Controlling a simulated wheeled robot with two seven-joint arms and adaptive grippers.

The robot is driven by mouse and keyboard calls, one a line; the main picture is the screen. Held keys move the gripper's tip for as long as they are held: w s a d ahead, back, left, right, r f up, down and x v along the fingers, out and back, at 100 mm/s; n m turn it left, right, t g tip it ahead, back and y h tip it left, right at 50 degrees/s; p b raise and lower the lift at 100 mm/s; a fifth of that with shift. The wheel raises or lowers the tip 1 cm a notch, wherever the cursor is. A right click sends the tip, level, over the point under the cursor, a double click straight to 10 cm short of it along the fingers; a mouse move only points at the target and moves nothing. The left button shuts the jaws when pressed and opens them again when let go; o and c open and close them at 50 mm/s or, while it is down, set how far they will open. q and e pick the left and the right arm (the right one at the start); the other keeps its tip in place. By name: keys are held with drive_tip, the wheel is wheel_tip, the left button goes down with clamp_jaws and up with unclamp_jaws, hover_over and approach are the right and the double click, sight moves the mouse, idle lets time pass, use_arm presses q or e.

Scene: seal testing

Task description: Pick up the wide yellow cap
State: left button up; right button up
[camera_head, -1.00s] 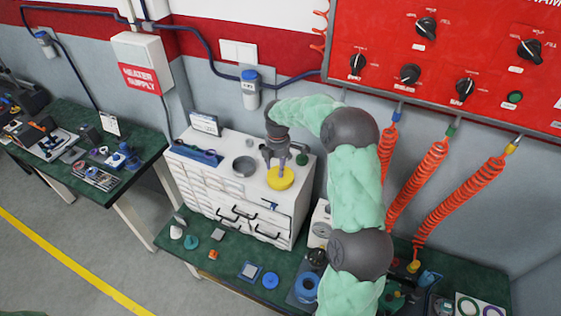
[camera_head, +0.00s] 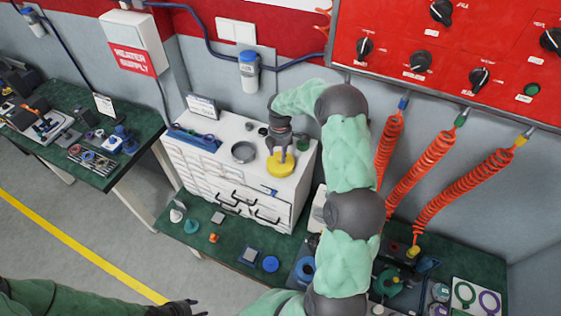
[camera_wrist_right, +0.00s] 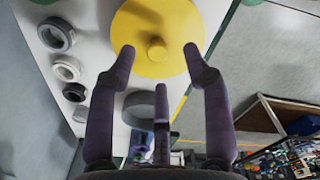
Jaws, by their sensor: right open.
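The wide yellow cap (camera_head: 281,168) lies on the white top of the drawer cabinet (camera_head: 222,158). It is a round disc with a small raised knob, seen from close by in the right wrist view (camera_wrist_right: 150,22). My right gripper (camera_head: 282,155) is over the cap, pointing down at it. In the right wrist view, its purple-grey fingers (camera_wrist_right: 160,62) are spread and empty, with two fingertips overlapping the cap's near part. I cannot tell whether they touch it. My left gripper (camera_head: 188,308) is at the bottom edge, far from the cap; its finger state is unclear.
A grey ring (camera_head: 243,152) stands left of the cap, with small dark rings (camera_head: 262,131) behind it. A blue tray (camera_head: 193,139) and a sign (camera_head: 201,106) are at the cabinet's left. Orange coiled hoses (camera_head: 433,168) hang to the right of my right arm.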

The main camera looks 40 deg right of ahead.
sight(280, 158)
drive_tip(key=f, duration=0.3)
drive_tip(key=shift+d+f+p, duration=0.2)
drive_tip(key=shift+p, duration=0.1)
drive_tip(key=shift+a, duration=0.1)
clamp_jaws()
drive_tip(key=shift+r, duration=0.2)
